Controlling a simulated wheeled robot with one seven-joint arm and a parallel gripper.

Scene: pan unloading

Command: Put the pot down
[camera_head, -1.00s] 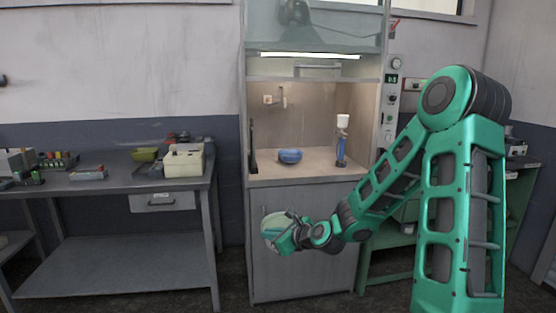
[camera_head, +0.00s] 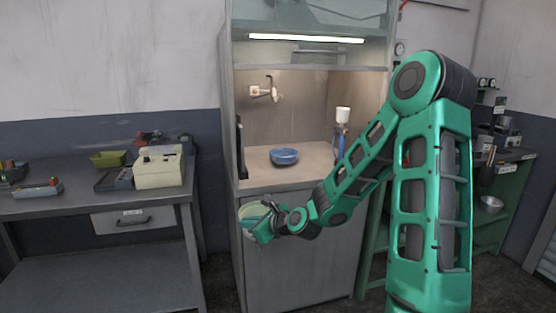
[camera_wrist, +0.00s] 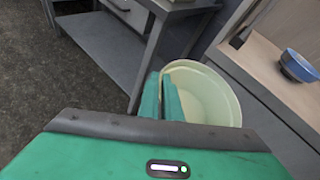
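The pot (camera_wrist: 225,103) is a pale cream, round, open-topped vessel. The wrist view shows its empty inside and part of its rim. My gripper (camera_wrist: 162,97) is shut on the near-left wall of the pot, with its two green fingers close together at the rim. In the head view the pot (camera_head: 252,210) is held in the air in front of the cabinet, below the worktop edge, partly hidden behind my gripper (camera_head: 266,222).
A lit hood has a worktop (camera_head: 262,178) with a blue bowl (camera_head: 284,156) and a white-topped dispenser (camera_head: 342,125). Green shelving with a metal bowl (camera_head: 491,204) stands right.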

